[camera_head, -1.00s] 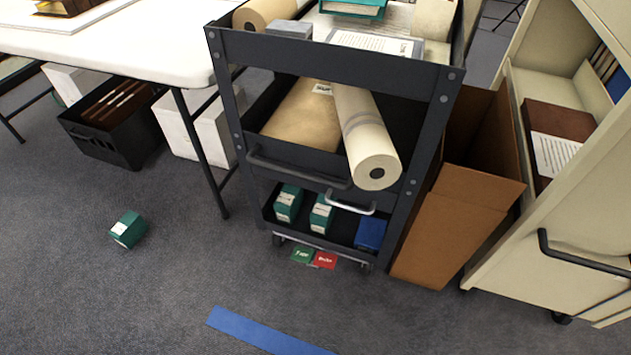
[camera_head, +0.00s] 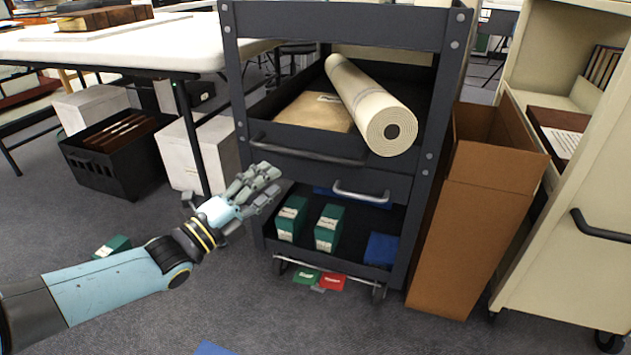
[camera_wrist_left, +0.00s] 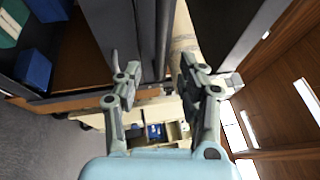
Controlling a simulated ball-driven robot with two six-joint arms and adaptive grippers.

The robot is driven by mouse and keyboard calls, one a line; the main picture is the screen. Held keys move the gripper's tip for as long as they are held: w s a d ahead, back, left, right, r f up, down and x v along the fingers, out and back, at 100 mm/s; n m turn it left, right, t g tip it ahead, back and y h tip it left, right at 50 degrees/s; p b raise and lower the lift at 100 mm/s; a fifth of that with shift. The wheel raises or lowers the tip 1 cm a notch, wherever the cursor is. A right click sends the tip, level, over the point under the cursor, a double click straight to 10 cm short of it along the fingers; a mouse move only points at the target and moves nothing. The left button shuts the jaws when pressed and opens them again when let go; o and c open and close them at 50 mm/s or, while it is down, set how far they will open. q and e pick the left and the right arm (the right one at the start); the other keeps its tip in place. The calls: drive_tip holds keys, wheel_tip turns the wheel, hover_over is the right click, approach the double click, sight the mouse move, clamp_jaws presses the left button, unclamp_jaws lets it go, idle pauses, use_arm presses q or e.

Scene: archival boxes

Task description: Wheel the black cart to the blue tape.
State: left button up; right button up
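The black cart (camera_head: 345,27) stands in the middle of the head view, upright on small casters. A dark push bar (camera_head: 305,152) crosses its front, with a shorter silver handle (camera_head: 361,195) lower down. The blue tape (camera_head: 213,348) lies on the floor; only its tip shows at the bottom edge. My left gripper (camera_head: 268,184) is in front of the cart's left side, just below the bar's left end. Its fingers are spread apart with nothing held in the left wrist view (camera_wrist_left: 158,75), where dark bars show beyond them. My right gripper is not in view.
A rolled sheet (camera_head: 372,105) sticks out of the cart's middle shelf. Green and red tags (camera_head: 333,282) sit at its base. A cardboard box (camera_head: 470,235) and a cream cart (camera_head: 555,245) stand close on the right. A white table (camera_head: 130,45) is left; a green box (camera_head: 112,246) lies on the floor.

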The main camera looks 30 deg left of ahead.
sight(305, 155)
use_arm(q)
drive_tip(key=shift+b+x, duration=1.6)
drive_tip(key=shift+x, duration=3.75)
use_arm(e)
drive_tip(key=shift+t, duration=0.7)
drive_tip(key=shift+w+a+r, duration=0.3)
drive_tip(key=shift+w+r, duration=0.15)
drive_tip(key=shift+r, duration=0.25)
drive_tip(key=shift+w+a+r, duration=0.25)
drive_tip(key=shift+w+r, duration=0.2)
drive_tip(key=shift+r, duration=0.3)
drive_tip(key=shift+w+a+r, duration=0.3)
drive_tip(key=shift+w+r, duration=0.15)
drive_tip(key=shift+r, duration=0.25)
use_arm(q)
drive_tip(key=shift+r, duration=0.1)
clamp_jaws()
